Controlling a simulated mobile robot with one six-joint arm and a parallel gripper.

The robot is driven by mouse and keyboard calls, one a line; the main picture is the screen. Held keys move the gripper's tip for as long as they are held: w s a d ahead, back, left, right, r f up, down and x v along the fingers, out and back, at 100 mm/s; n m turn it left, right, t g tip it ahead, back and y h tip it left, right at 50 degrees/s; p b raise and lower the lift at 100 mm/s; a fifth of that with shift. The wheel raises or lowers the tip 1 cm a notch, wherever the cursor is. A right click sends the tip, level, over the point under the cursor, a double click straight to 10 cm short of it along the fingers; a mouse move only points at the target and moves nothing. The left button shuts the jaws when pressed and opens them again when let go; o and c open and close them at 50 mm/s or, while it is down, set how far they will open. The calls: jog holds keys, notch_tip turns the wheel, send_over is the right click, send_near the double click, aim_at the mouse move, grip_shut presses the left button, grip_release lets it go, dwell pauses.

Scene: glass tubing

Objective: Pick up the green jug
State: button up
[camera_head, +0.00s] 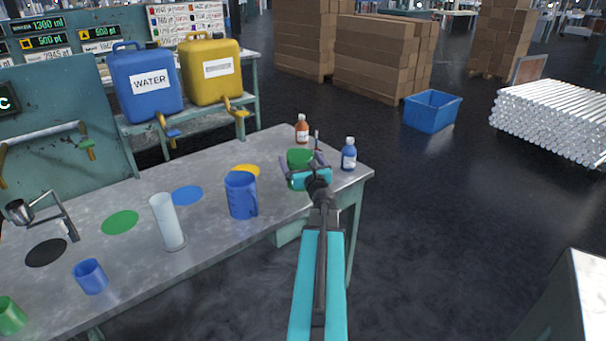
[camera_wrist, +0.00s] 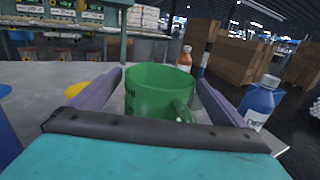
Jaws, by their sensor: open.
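The green jug (camera_wrist: 158,92) stands upright on the grey table, between the two open fingers of my gripper (camera_wrist: 160,90) in the wrist view. Its handle faces toward me and slightly right, and its lower part is hidden behind my gripper's palm. In the head view the green jug (camera_head: 299,157) is near the table's right end, partly hidden by my gripper (camera_head: 306,168). The fingers lie to either side of the jug, and I cannot tell whether they touch it.
A blue bottle (camera_head: 349,155) stands close on the right and an orange bottle (camera_head: 302,130) behind. A large blue jug (camera_head: 240,196) stands to the left, with a clear cylinder (camera_head: 167,222) beyond it. Coloured discs mark the table (camera_head: 215,240). Two canisters stand behind.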

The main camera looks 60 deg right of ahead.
jog(key=c, duration=1.5)
jog(key=shift+r, duration=0.15)
